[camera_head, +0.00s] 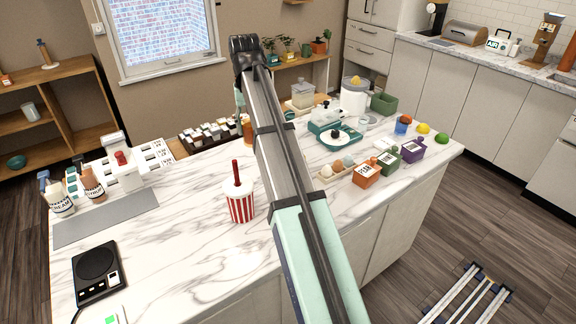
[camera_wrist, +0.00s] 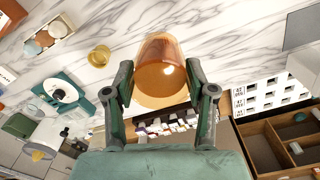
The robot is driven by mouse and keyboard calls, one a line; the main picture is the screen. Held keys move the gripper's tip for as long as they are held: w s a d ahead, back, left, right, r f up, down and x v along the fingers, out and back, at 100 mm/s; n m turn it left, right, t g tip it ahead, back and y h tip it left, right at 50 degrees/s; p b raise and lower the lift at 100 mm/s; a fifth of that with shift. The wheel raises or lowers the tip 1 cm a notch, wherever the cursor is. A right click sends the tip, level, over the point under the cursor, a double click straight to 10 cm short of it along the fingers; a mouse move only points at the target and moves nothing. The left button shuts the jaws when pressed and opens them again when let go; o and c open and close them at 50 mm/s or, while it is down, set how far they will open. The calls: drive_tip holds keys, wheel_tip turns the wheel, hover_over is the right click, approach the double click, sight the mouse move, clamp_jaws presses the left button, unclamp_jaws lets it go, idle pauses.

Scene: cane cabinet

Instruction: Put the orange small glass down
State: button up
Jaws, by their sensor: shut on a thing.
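The orange small glass (camera_wrist: 160,72) is see-through and sits between the two fingers of my gripper (camera_wrist: 159,84) in the wrist view. My gripper is shut on it, with a finger on each side. In the head view a part of the orange glass (camera_head: 248,130) shows just left of my arm, near the back edge of the marble counter (camera_head: 185,225). My arm hides the rest. I cannot tell whether the glass touches the counter.
A small yellowish cup (camera_wrist: 99,56) stands on the marble near the glass. A teal scale (camera_head: 334,136) stands right of my arm. A striped cup with a red straw (camera_head: 240,205) is in front. Bare marble lies left of that cup.

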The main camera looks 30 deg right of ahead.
drive_tip(key=shift+s+f, duration=0.2)
drive_tip(key=shift+f, duration=0.2)
wheel_tip(320, 180, down, 19)
drive_tip(key=p, duration=0.3)
drive_tip(key=shift+f, duration=0.1)
drive_tip(key=shift+f, duration=0.15)
drive_tip(key=o, duration=1.4)
drive_tip(key=shift+c, duration=0.2)
wheel_tip(320, 180, up, 11)
drive_tip(key=b, duration=0.2)
drive_tip(key=shift+w, duration=0.15)
drive_tip(key=shift+o, duration=0.3)
drive_tip(key=shift+r, duration=0.7)
